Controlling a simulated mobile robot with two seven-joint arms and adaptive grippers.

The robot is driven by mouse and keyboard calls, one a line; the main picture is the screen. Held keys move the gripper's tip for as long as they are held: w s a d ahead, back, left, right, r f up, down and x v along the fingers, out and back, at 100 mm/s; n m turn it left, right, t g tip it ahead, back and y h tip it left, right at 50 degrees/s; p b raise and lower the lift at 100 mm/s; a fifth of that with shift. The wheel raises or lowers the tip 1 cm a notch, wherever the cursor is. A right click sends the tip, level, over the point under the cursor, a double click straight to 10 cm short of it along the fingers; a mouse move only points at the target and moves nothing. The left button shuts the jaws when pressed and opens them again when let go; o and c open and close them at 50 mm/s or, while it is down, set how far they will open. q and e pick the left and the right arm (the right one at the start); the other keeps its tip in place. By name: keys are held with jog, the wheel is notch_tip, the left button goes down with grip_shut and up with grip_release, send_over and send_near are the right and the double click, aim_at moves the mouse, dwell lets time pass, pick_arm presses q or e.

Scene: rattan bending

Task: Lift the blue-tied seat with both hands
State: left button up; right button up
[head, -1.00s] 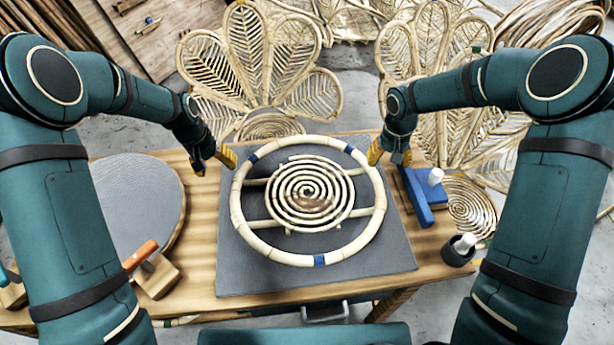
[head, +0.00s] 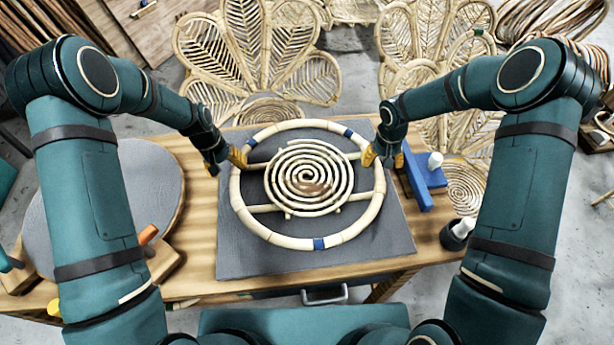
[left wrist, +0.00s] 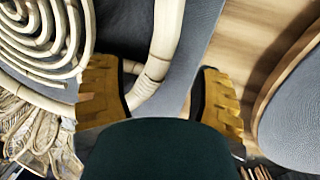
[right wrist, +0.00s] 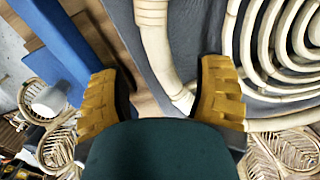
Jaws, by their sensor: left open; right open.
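The round rattan seat (head: 360,219), a pale ring with a spiral centre and crossbars, lies on a dark grey mat (head: 285,262). Blue ties show on the ring at its front (head: 318,243) and back right (head: 347,132). My left gripper (head: 226,163) is open at the ring's left back side. In the left wrist view the ring (left wrist: 165,35) runs between its yellow fingers, with gaps on both sides. My right gripper (head: 383,157) is open at the right side. In the right wrist view the ring (right wrist: 155,45) also passes between its fingers. The back-left ring is partly hidden.
The mat lies on a wooden table (head: 200,225). A blue tool (head: 418,185) stands just right of my right gripper, with a dark cup (head: 457,233) nearer. A round grey board (head: 100,200) is at left. Woven chair backs (head: 245,50) stand behind the table.

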aim_at(233, 175)
pick_arm(q)
jog(key=f, duration=0.2)
jog(key=d+f, duration=0.1)
jog(key=f, duration=0.2)
jog(key=shift+w+f, duration=0.1)
jog(key=shift+f, duration=0.2)
pick_arm(e)
notch_tip(233, 175, down, 6)
jog(key=shift+r, duration=0.15)
pick_arm(q)
grip_shut()
pick_arm(e)
grip_shut()
